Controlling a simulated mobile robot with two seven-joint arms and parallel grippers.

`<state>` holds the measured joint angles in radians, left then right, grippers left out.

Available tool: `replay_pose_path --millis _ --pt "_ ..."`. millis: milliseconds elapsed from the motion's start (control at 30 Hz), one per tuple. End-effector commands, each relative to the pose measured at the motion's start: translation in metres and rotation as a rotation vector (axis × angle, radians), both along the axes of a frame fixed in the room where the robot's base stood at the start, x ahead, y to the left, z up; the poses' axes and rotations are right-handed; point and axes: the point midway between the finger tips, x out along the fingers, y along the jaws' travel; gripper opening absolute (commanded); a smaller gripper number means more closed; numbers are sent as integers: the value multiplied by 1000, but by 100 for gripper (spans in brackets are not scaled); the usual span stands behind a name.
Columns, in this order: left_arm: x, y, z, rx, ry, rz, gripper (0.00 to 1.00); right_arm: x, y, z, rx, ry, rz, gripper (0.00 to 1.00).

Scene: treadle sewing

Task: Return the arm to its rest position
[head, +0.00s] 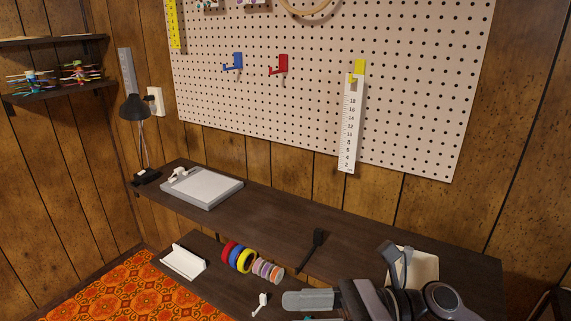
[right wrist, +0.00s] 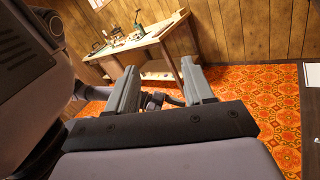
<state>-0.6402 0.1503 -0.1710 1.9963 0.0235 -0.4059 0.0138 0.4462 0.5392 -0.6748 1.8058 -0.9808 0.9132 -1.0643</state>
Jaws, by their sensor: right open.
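My right arm comes in at the bottom right of the head view. Its gripper (head: 337,273) has two grey fingers spread apart, with nothing seen between them. In the right wrist view the gripper (right wrist: 159,68) is also open and empty, with orange patterned carpet and a table beyond the fingers. In the head view it shows in front of the dark worktop (head: 285,225); its height above that cannot be told. My left gripper is in neither view.
A cream container (head: 428,264) is partly hidden behind my right arm. A grey board (head: 213,190) and lamp (head: 134,107) stand left. A pegboard (head: 300,115) backs the worktop.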

Motion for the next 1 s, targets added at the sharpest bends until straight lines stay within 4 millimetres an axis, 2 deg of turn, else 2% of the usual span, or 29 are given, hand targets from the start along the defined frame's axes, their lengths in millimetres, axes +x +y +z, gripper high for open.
replay_pose_path --millis 100,233,367,467,567,700,800,867,900,1000 --pt "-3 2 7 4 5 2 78 11 -3 15 218 362 -142 52" --pt "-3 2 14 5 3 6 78 31 -23 11 449 766 -290 52" --pt "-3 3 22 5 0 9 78 46 -54 -15 686 1181 -432 52" --pt "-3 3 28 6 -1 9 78 47 -83 -50 880 1500 -540 52" --pt "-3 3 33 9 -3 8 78 35 -112 -94 1084 1810 -649 52" --pt "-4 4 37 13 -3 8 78 -4 -146 -159 1385 2197 -798 52" --pt "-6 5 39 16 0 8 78 -38 -162 -195 1577 2398 -884 52" --pt "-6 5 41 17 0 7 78 -56 -168 -210 1670 2482 -926 52" --pt "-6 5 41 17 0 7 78 -66 -171 -218 -1658 -2435 912 52" --pt "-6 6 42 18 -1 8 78 -83 -175 -230 -1624 -2334 884 52"
